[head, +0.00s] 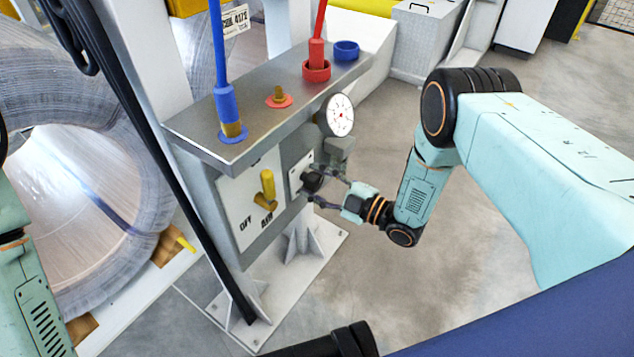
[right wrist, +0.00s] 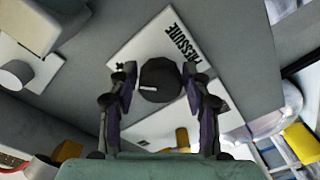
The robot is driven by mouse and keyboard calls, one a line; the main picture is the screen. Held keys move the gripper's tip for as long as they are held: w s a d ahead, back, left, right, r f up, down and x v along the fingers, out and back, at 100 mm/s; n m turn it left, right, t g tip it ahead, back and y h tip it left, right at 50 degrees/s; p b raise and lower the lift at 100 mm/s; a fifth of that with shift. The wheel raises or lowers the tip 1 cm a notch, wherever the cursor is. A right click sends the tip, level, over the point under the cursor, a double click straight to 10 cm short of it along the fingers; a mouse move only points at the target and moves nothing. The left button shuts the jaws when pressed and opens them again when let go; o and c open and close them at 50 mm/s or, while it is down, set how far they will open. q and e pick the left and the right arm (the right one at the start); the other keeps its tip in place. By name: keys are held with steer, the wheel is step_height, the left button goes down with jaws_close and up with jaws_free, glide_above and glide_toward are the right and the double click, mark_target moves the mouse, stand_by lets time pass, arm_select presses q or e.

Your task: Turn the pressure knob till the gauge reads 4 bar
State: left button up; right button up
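The black pressure knob (head: 312,181) sits on a white plate on the front of the grey panel box. In the right wrist view the knob (right wrist: 160,80) shows a small white mark, beside the word PRESSURE. My right gripper (head: 322,187) is at the knob, and in the wrist view its open fingers (right wrist: 159,78) stand on either side of it. A narrow gap seems to show on both sides; contact is not clear. The round white gauge (head: 340,115) stands above the knob; its needle is too small to read. My left gripper is out of view.
A yellow lever (head: 267,188) on an OFF/RUN plate is left of the knob. A large wrapped coil (head: 85,200) is at left. Floor at right is clear.

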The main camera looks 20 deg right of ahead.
steer(key=c, duration=0.7)
steer(key=shift+c, duration=0.2)
steer(key=shift+m, duration=0.3)
steer(key=m, duration=0.5)
steer(key=shift+m, duration=0.3)
steer(key=m+b, duration=0.1)
steer(key=m, duration=0.5)
steer(key=shift+s+m+t, duration=0.1)
steer(key=shift+m+t, duration=0.2)
steer(key=m, duration=0.6)
steer(key=shift+a+m+b, duration=0.1)
steer(key=shift+m+b, duration=0.2)
steer(key=shift+b, duration=0.1)
steer(key=m, duration=0.3)
steer(key=shift+m+t+h, duration=0.3)
steer(key=shift+m, duration=1.9)
steer(key=shift+b, duration=0.3)
